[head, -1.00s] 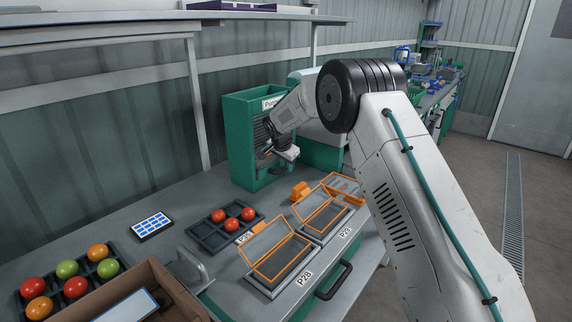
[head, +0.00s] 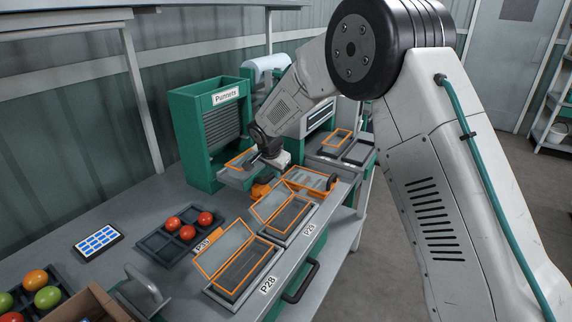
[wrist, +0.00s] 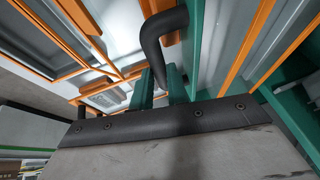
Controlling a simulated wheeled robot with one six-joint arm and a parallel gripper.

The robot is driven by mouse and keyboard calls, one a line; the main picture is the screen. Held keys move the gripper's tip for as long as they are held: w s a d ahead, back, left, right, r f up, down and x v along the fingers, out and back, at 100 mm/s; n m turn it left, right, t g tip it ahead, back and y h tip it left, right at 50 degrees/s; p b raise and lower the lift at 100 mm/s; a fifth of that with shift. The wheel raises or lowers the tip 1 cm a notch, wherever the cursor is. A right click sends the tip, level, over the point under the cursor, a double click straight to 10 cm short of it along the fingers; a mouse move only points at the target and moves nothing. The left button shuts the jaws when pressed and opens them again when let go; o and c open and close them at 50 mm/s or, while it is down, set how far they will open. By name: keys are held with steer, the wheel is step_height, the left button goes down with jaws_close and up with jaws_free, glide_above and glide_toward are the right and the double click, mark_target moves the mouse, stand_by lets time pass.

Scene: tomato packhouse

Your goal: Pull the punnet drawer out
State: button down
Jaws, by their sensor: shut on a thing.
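The green punnet cabinet (head: 182,128), labelled "Punnets", stands at the back of the bench. Its grey drawer (head: 232,177) sticks out of the lower front, and an orange-rimmed clear punnet (head: 241,157) shows in it. My gripper (head: 257,160) is at the drawer's front, shut on its handle; my wrist hides part of the drawer and the handle in the head view. In the wrist view my green fingers (wrist: 160,88) close by the dark bent handle (wrist: 164,38), with orange-rimmed clear punnets (wrist: 62,52) beyond. How far the drawer's back end lies inside is hidden.
Orange-rimmed open punnets (head: 222,250) lie on pads at the bench's front edge, with an orange object (head: 262,187) near the drawer. A dark tray (head: 153,243) holds red tomatoes. A tablet (head: 96,241) lies left. A machine (head: 318,118) stands behind my arm.

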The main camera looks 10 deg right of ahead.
steer(key=shift+a, duration=0.1)
steer(key=c, duration=1.4)
jaws_free()
steer(key=shift+o, duration=0.2)
steer(key=v, duration=0.7)
steer(key=shift+s+r, duration=0.25)
steer(key=shift+r, duration=0.1)
steer(key=shift+a, duration=0.1)
